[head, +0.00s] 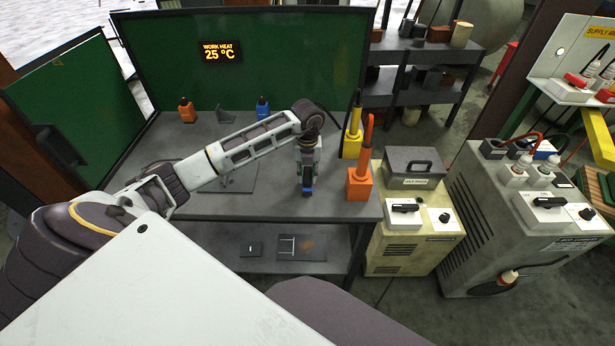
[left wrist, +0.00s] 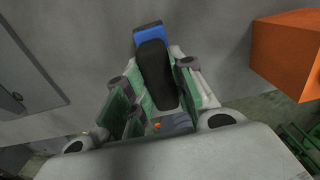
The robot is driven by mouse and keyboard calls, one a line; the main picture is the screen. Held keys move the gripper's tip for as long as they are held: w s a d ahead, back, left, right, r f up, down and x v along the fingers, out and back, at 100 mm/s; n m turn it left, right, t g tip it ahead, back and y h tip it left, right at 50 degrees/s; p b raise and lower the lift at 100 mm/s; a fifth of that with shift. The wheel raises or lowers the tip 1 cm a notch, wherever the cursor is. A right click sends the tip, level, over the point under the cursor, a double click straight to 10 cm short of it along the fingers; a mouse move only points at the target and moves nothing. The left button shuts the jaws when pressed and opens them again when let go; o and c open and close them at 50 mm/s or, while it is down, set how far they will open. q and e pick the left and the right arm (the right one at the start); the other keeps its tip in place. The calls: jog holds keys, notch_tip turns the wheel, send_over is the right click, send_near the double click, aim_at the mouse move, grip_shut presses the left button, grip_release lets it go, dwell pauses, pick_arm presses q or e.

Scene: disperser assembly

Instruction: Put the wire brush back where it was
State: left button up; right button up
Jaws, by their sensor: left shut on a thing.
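My left gripper (head: 307,190) hangs over the front right part of the workbench (head: 240,208), pointing down. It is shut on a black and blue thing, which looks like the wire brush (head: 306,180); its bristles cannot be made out. In the left wrist view the brush (left wrist: 157,72) lies between the green-padded fingers (left wrist: 158,105), its black part toward the gripper and its blue end pointing away. From these views I cannot tell whether it touches the bench top. My right gripper is not in view.
An orange holder (head: 360,186) with an upright orange handle stands close right of the gripper, a yellow one (head: 352,145) behind it. A small orange item (head: 187,110) and a blue one (head: 262,107) stand at the back. A grey plate (head: 235,178) lies left of the gripper.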

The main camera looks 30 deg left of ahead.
aim_at(308, 173)
pick_arm(q)
jog(key=shift+f, duration=0.75)
jog(key=shift+f, duration=0.1)
jog(key=o, duration=1)
notch_tip(308, 173, up, 12)
dwell(0.5)
